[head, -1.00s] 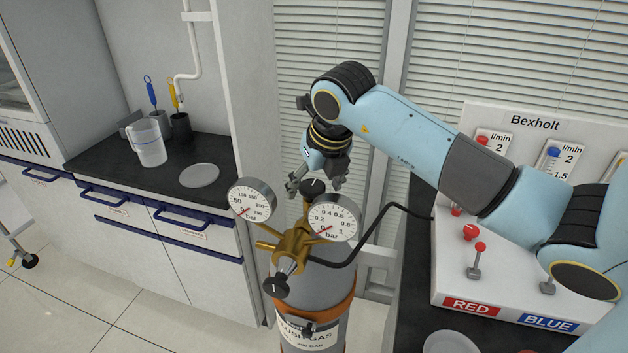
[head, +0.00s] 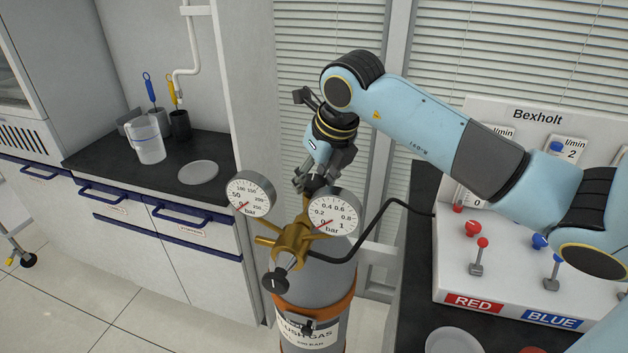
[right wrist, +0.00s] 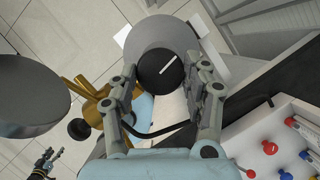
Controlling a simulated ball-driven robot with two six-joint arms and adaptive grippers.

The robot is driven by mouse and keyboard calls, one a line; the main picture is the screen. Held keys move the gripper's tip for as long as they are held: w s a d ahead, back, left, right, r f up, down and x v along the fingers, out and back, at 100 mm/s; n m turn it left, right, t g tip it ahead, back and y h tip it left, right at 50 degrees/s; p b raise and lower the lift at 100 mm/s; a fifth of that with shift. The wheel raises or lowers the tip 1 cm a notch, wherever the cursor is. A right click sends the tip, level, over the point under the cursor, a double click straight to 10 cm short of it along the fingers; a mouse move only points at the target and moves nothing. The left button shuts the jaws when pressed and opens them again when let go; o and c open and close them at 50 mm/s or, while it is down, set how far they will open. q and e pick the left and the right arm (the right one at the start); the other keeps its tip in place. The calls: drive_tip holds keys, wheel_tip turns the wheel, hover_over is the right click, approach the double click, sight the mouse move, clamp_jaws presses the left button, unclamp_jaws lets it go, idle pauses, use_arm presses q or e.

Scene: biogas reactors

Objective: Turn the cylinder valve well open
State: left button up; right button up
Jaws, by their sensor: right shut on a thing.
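The cylinder valve is a round black knob (right wrist: 160,74) with a white line on top. It sits on the grey gas cylinder (head: 328,285), beside the brass regulator (head: 291,243). My right gripper (head: 313,187) points down at the knob. In the right wrist view its two fingers stand on either side of the knob, shut on it. In the head view the gripper and the right gauge (head: 334,211) hide most of the knob. The left gauge (head: 250,194) and right gauge needles point near zero. My left gripper (right wrist: 46,160) seems to show small at the wrist view's lower left.
A second black knob (head: 275,283) sits on the regulator's front. A black hose (head: 385,218) runs to the white Bexholt panel (head: 510,275) with red and blue levers at right. A jug (head: 149,142) stands on the left bench. Floor at front left is clear.

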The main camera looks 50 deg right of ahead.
drive_tip(key=n+y+b, duration=0.1)
drive_tip(key=n+b, duration=0.3)
drive_tip(key=b, duration=0.2)
drive_tip(key=n+g+y+b, duration=0.1)
drive_tip(key=n+y+b, duration=0.1)
drive_tip(key=n+b, duration=0.3)
drive_tip(key=n+g+y+b, duration=0.1)
drive_tip(key=n+b, duration=0.3)
drive_tip(key=b, duration=0.2)
drive_tip(key=shift+w+d+f+n+y+b, duration=0.25)
drive_tip(key=shift+d+f+n+y+b, duration=0.05)
drive_tip(key=shift+d+b, duration=0.1)
drive_tip(key=shift+r+n+g+b, duration=0.25)
drive_tip(key=shift+n+b, duration=0.3)
drive_tip(key=shift+n, duration=0.35)
drive_tip(key=shift+n+g, duration=0.25)
drive_tip(key=shift+n, duration=0.15)
drive_tip(key=shift+r+n+p, duration=0.2)
drive_tip(key=shift+n+p, duration=0.2)
drive_tip(key=shift+p, duration=0.05)
drive_tip(key=n+g+p, duration=0.1)
drive_tip(key=n+p, duration=0.1)
drive_tip(key=p, duration=0.2)
drive_tip(key=shift+w+r+y, duration=0.1)
drive_tip(key=shift+y, duration=0.2)
drive_tip(key=shift+f+n+g+p, duration=0.2)
drive_tip(key=shift+n+g+p, duration=0.1)
drive_tip(key=shift+n+p, duration=0.4)
drive_tip(key=o, duration=1.2)
drive_tip(key=shift+c, duration=0.2)
